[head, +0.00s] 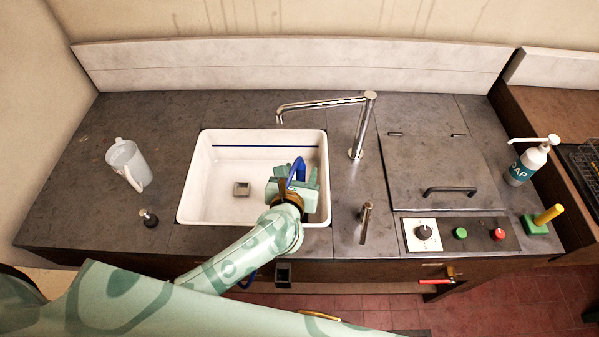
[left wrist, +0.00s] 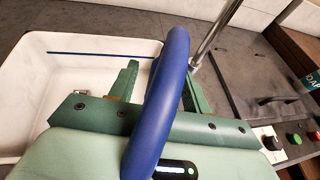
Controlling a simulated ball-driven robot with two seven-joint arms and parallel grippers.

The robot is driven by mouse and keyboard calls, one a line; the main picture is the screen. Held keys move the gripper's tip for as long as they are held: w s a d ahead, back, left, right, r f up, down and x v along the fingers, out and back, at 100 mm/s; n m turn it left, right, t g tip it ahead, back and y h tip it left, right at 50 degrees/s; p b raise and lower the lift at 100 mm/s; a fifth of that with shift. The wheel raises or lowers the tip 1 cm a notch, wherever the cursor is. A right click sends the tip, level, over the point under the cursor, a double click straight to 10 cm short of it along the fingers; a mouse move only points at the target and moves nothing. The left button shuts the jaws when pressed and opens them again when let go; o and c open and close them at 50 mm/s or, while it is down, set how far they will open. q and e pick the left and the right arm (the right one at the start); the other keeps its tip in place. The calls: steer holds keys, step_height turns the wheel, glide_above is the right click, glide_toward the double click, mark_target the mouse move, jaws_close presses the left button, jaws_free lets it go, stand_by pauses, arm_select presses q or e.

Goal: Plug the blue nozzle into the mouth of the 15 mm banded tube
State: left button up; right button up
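My left gripper (head: 293,178) is over the right part of the white sink, pointing away from me. Its two green fingers stand apart in the left wrist view (left wrist: 160,80). A blue part (head: 301,172), perhaps the nozzle, shows among the fingers. A thick blue hose (left wrist: 160,105) arches over the gripper in the left wrist view and hides much of the gap. Whether the fingers press on the blue part cannot be seen. I cannot make out a banded tube in either view. My right gripper is not in view.
The sink (head: 190,190) has a drain (head: 241,188). A tall tap (head: 363,125) stands behind right of the gripper, and a short metal post (head: 365,217) nearer. A clear jug (head: 126,163) stands left, a soap bottle (head: 528,163) right. The left counter is mostly clear.

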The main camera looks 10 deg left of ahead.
arm_select(q)
steer(key=shift+s+r+p, duration=0.2)
steer(key=shift+s+p, duration=0.1)
steer(key=shift+s, duration=0.1)
steer(key=p+v, duration=0.4)
steer(key=v, duration=1.1)
steer(key=shift+s+p, duration=0.25)
steer(key=shift+p, duration=0.15)
